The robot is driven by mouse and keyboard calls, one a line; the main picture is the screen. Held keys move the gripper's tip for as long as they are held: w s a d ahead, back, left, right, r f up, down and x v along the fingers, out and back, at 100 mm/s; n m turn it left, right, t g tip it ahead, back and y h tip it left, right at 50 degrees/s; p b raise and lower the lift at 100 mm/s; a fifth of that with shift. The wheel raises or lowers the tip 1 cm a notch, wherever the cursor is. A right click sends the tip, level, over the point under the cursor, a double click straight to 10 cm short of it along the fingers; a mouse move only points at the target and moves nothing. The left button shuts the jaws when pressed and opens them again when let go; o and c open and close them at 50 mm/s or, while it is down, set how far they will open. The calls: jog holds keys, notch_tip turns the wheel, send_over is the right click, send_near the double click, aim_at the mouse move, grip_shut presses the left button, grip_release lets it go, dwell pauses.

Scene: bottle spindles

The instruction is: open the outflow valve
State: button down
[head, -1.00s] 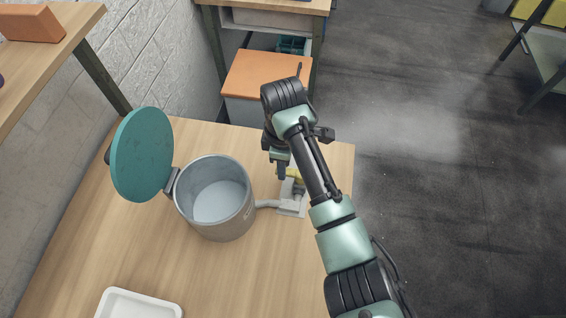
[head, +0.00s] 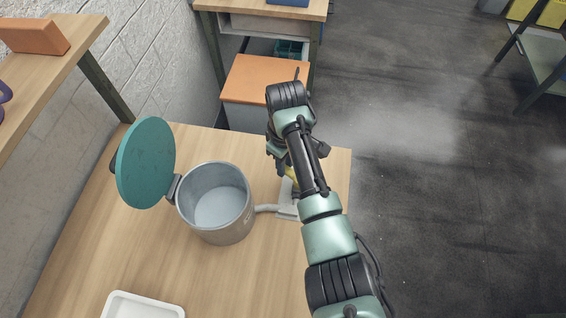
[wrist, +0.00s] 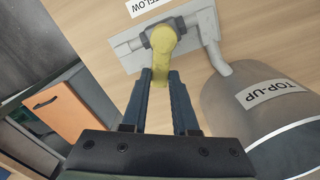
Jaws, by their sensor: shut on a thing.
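The outflow valve has a yellow handle (wrist: 162,42) on a grey body with a flat base plate (head: 288,213). In the wrist view, a white label partly cut off, ending in "FLOW" (wrist: 143,6), lies beside it. My gripper (wrist: 160,73) is shut on the yellow handle, with one dark finger on each side of it. In the head view my arm covers most of the valve, and only a bit of yellow (head: 293,174) shows. A grey pipe (head: 267,208) joins the valve to a metal pot (head: 232,224) labelled "TOP-UP" (wrist: 272,95).
The pot's teal lid (head: 147,162) stands open on its left. A white tray (head: 143,306) lies at the table's near edge. A cabinet with an orange top (head: 262,78) stands beyond the table.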

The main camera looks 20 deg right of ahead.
jog(key=m, duration=0.2)
jog(key=d+m, duration=0.1)
jog(key=shift+w+d+r+m+p, duration=0.1)
jog(key=shift+w+m+p, duration=0.2)
jog(key=shift+m+p, duration=0.1)
jog(key=d+m, duration=0.1)
jog(key=m, duration=0.1)
jog(key=shift+m+p, duration=0.3)
jog(key=shift+m, duration=0.1)
jog(key=d+m, duration=0.1)
jog(key=m, duration=0.2)
jog(key=shift+s+d+p, duration=0.1)
jog(key=shift+d+p, duration=0.1)
jog(key=shift+p, duration=0.1)
jog(key=shift+s+d+m, duration=0.1)
jog(key=shift+d+m, duration=0.15)
jog(key=shift+m, duration=0.5)
jog(key=shift+s+d+m, duration=0.1)
jog(key=shift+d+m, duration=0.1)
jog(key=shift+m, duration=0.55)
jog(key=shift+d, duration=0.1)
jog(key=c, duration=0.7)
grip_release()
jog(key=shift+s, duration=0.1)
notch_tip(320, 180, up, 13)
jog(key=shift+f+b, duration=0.1)
jog(key=shift+b, duration=0.25)
